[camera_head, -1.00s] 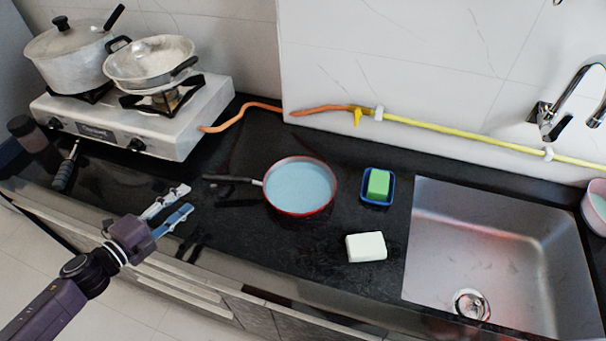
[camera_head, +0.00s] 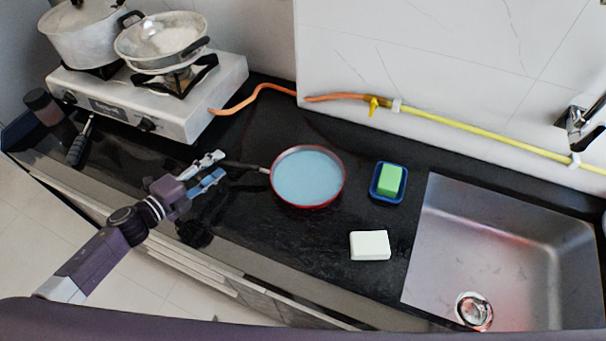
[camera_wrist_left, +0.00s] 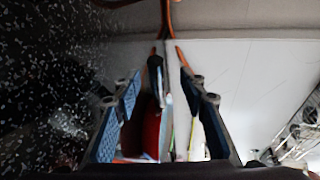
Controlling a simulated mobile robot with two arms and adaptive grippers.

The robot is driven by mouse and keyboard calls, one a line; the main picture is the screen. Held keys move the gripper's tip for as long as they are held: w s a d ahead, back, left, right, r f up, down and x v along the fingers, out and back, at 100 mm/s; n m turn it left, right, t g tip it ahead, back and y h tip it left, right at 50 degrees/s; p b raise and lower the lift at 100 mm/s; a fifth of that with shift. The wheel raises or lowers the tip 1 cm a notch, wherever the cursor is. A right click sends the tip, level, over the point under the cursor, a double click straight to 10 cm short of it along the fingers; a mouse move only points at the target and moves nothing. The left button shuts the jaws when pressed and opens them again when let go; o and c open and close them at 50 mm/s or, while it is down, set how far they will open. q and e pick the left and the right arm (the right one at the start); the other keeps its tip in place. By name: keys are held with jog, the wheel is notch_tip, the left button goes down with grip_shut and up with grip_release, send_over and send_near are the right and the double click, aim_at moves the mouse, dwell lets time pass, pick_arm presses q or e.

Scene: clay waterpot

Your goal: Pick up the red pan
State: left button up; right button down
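The red pan (camera_head: 308,178) sits on the black counter, with a red rim, a light blue inside and a dark handle (camera_head: 243,166) pointing left. My left gripper (camera_head: 216,167) is open, with its fingertips at the handle's free end. In the left wrist view the two fingers (camera_wrist_left: 158,85) stand apart. The dark handle shows between them, with the pan's red side (camera_wrist_left: 151,128) below it. I cannot tell whether a finger touches the handle. My right gripper is not in view.
A stove (camera_head: 150,100) with a pot and a wok stands at the back left. A green sponge (camera_head: 390,180) in a blue dish, a white block (camera_head: 370,245) and a sink (camera_head: 500,240) lie right of the pan. An orange and yellow hose (camera_head: 470,128) runs along the wall.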

pick_arm(q)
jog(key=shift+w+d, duration=0.3)
jog(key=shift+w, duration=0.05)
jog(key=shift+f, duration=0.1)
jog(key=shift+a+f, duration=0.1)
jog(key=shift+a, duration=0.05)
jog(key=shift+c, duration=3.1)
grip_shut()
jog(key=shift+w, duration=0.15)
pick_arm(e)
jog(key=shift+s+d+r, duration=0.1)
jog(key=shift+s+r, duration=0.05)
